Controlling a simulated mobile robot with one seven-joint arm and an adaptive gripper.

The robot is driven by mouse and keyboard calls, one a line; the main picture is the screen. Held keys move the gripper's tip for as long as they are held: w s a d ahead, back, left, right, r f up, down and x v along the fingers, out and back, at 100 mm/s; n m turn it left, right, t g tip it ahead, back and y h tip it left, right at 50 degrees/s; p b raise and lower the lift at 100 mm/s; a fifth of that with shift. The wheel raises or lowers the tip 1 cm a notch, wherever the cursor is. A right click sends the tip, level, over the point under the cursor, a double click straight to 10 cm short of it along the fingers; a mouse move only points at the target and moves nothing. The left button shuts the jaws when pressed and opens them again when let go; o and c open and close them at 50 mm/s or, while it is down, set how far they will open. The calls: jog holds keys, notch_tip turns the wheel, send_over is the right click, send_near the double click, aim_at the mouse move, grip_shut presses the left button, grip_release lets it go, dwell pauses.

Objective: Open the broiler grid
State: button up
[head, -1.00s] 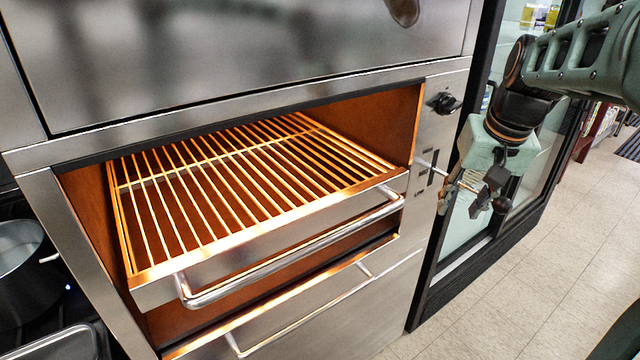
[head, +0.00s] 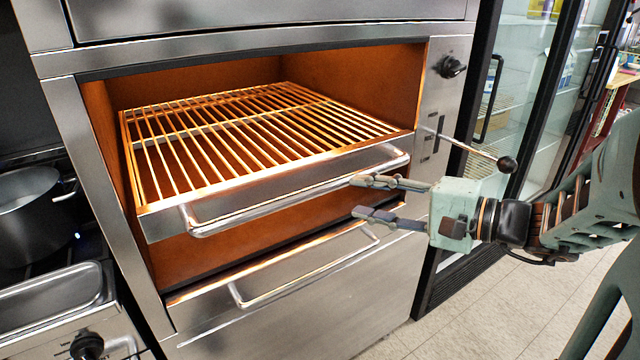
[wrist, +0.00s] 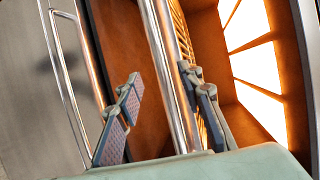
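The broiler grid (head: 250,130) is a rack of glowing orange bars inside the steel broiler, with a steel front panel and a tubular handle (head: 300,193) across it. My gripper (head: 365,198) is open near the right end of this handle, fingers pointing left. In the wrist view the grid handle (wrist: 172,75) runs between the two open fingers (wrist: 160,110), and I cannot tell whether either finger touches it. The grid bars show behind the handle there.
A lower drawer handle (head: 305,270) lies below the grid handle. A lever with a black knob (head: 507,164) sticks out at the right, above my gripper. A pot (head: 30,205) stands at the left. A glass-door fridge (head: 525,90) stands to the right.

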aim_at(326, 190)
jog(key=x, duration=1)
jog(key=shift+w+a+f, duration=0.1)
jog(key=shift+a, duration=0.1)
grip_shut()
